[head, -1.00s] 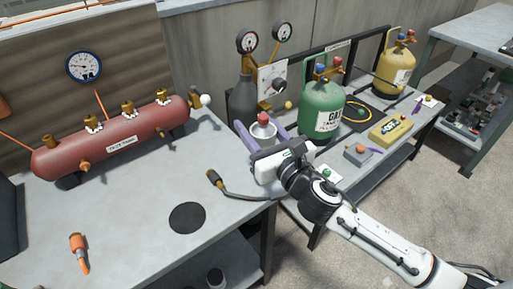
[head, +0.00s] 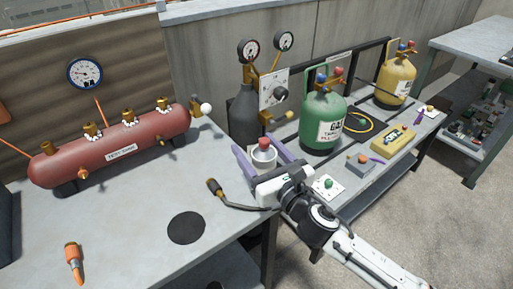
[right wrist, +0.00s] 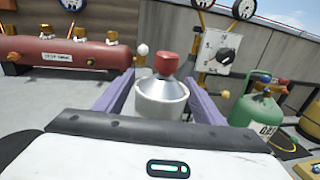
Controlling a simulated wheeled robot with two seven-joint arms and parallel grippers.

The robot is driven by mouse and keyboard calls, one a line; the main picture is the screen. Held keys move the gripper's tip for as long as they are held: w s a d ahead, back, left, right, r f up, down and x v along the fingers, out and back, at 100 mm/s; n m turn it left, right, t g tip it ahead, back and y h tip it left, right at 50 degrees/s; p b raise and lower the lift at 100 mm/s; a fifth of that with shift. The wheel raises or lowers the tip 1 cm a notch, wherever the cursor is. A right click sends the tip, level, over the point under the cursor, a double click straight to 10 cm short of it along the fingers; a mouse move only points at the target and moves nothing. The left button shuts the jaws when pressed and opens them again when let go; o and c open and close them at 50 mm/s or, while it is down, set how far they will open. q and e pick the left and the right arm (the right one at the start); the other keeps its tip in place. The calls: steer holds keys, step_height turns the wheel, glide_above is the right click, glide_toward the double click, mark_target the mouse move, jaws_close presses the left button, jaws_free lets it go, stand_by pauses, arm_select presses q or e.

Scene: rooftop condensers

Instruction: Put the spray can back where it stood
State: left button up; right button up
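The spray can (head: 262,157) is a pale grey can with a red cap, upright between the fingers of my right gripper (head: 268,155). In the right wrist view the can (right wrist: 161,98) stands between the two purple fingers (right wrist: 160,100), which lie against its sides. The gripper is shut on it. In the head view it appears near the right edge of the left bench (head: 130,205), by the gap to the second bench; its height cannot be told. A flat black disc (head: 186,228) lies bare on the left bench. My left gripper is not in view.
A black hose end (head: 214,188) lies close left of the can. Behind are a dark grey cylinder (head: 244,115) and gauge panel (head: 275,88); a green cylinder (head: 323,122) stands right. A red tank (head: 115,148) lines the back.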

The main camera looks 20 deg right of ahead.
mark_target(270, 167)
steer(key=shift+r, duration=0.1)
steer(key=s, duration=0.3)
steer(key=s+d, duration=0.1)
steer(key=s, duration=0.3)
steer(key=s+d+b, duration=0.1)
steer(key=s, duration=0.3)
steer(key=shift+s+d, duration=0.1)
steer(key=shift+s, duration=0.05)
steer(key=shift+s+f+m, duration=0.2)
steer(key=shift+f+m, duration=0.05)
steer(key=shift+m, duration=0.05)
steer(key=s+f+m+g, duration=0.4)
steer(key=s+f+m, duration=0.4)
steer(key=f+m, duration=0.6)
steer(key=s+a+f+m+g+h, duration=0.1)
steer(key=s+f+m+g, duration=0.4)
steer(key=f+m, duration=1)
steer(key=s+m, duration=0.3)
steer(key=m, duration=0.3)
steer(key=shift+s+a+f+m, duration=0.2)
steer(key=shift+s+a+m, duration=0.05)
steer(key=shift+s+m, duration=0.1)
